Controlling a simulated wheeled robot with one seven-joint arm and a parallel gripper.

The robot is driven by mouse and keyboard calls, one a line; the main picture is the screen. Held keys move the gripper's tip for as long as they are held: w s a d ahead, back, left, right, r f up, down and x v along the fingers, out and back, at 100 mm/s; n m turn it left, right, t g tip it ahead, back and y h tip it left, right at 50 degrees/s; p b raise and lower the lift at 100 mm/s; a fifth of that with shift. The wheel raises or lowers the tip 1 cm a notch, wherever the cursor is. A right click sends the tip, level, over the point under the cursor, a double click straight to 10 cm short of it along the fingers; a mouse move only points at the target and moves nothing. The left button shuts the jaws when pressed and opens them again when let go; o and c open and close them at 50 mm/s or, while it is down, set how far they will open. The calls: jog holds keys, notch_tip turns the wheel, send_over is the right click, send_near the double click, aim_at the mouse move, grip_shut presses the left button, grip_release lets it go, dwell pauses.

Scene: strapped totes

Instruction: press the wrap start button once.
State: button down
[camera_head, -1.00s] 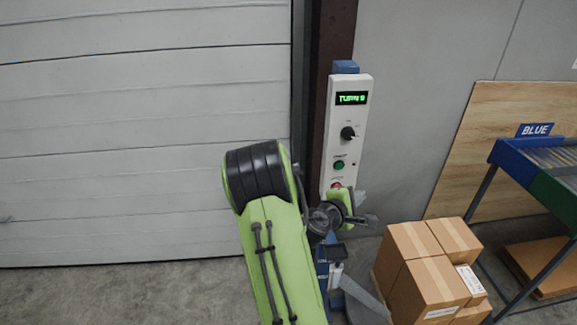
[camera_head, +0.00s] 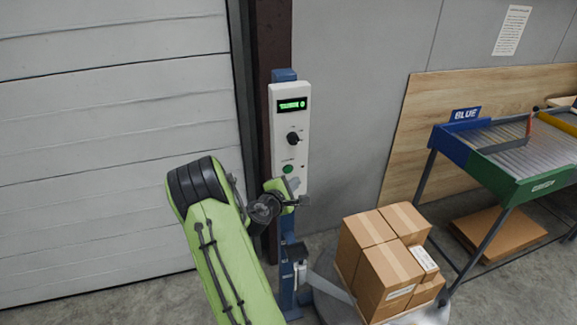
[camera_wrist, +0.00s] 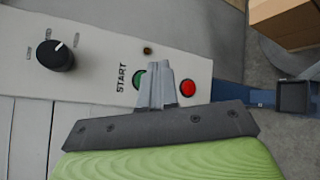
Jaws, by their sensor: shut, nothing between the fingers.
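The green button beside the word START (camera_wrist: 138,78) is on a white control panel (camera_wrist: 90,62), partly covered by my fingers in the wrist view. It also shows in the head view as a green button (camera_head: 288,169) low on the panel (camera_head: 275,125). My gripper (camera_wrist: 158,68) is shut and empty, its fingertips just right of the green button's visible part in the wrist view. I cannot tell whether they touch the panel. In the head view, my gripper (camera_head: 293,184) is just below the green button. A red button (camera_wrist: 187,88) lies right of the fingers.
The panel also has a black knob (camera_head: 293,139) and a lit green display (camera_head: 292,105). Strapped cartons (camera_head: 385,265) stand on a round platform to the right. A roller table (camera_head: 500,160) with a BLUE sign is farther right. A shutter door (camera_head: 110,130) fills the left.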

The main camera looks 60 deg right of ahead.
jog(key=shift+w+d+p, duration=0.4)
jog(key=shift+w+d, duration=0.55)
dwell(1.3)
jog(key=shift+w+d, duration=0.3)
jog(key=shift+w+d, duration=0.2)
jog(key=shift+w, duration=0.05)
dwell(0.7)
jog(key=shift+s+a, duration=0.55)
jog(key=shift+s+a+b, duration=1.15)
jog(key=shift+s+a, duration=0.6)
jog(key=shift+s, duration=0.05)
